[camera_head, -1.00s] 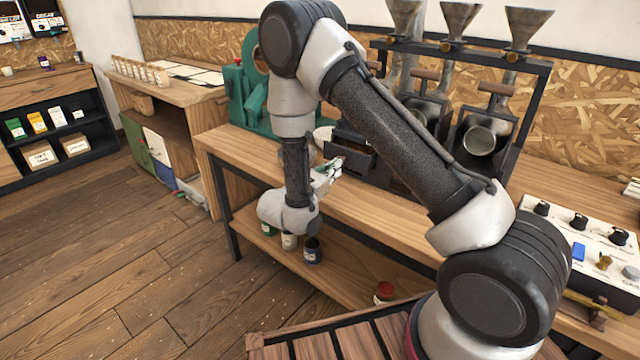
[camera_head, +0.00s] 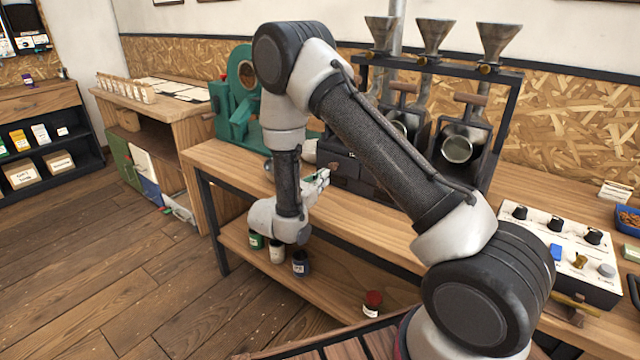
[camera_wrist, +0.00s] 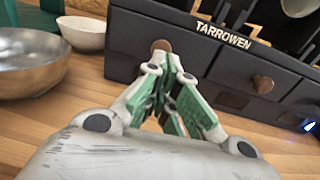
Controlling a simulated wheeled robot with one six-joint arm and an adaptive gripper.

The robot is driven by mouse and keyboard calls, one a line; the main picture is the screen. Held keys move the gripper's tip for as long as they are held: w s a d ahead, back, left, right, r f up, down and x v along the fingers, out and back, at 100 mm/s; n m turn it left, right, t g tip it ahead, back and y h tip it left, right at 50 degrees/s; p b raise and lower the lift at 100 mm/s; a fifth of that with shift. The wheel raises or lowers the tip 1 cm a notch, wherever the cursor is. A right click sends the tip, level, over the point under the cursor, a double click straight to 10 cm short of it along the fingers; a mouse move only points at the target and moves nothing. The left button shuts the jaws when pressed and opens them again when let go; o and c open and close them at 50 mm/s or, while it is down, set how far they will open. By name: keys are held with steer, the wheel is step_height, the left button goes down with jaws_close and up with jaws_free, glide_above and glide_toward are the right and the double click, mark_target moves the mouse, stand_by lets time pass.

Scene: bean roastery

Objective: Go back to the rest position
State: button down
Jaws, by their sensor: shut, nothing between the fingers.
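My gripper (camera_head: 320,178) is shut and empty above the wooden bench (camera_head: 370,205), in front of the dark sample roaster (camera_head: 345,165). In the wrist view its green-padded fingers (camera_wrist: 172,105) meet just before the roaster's black drawers (camera_wrist: 225,70), near a round wooden knob (camera_wrist: 160,46). The label TARROWEN shows above the drawers. I cannot tell whether the fingers touch the front. My arm is bent, with the elbow high and the forearm hanging down over the bench's front edge.
A metal bowl (camera_wrist: 28,65) and a white bowl (camera_wrist: 82,33) stand left of the gripper in the wrist view. A green machine (camera_head: 238,110) is behind my forearm. Several jars, one red-lidded (camera_head: 372,303), stand on the lower shelf. A control panel (camera_head: 560,245) is at right.

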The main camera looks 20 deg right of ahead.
steer(key=v, duration=1)
steer(key=s+d+f+m+g+h, duration=0.1)
steer(key=s+d+f+m+g, duration=0.2)
steer(key=s+d+g, duration=0.25)
steer(key=s+d+r+m+y, duration=0.4)
steer(key=s+r+m+y, duration=0.1)
steer(key=s+r+m, duration=0.2)
steer(key=s+d+r+m+y, duration=0.4)
steer(key=s+r+m, duration=0.4)
steer(key=s+r, duration=0.1)
steer(key=s+d+r+m+g+y, duration=0.1)
steer(key=s+d+r+m+y, duration=0.3)
steer(key=s+r+m, duration=0.3)
step_height(320, 180, up, 3)
steer(key=shift+s+r+m+y, duration=0.15)
steer(key=shift+s+m+y, duration=0.25)
steer(key=shift+s+y, duration=0.55)
steer(key=shift+s, duration=0.1)
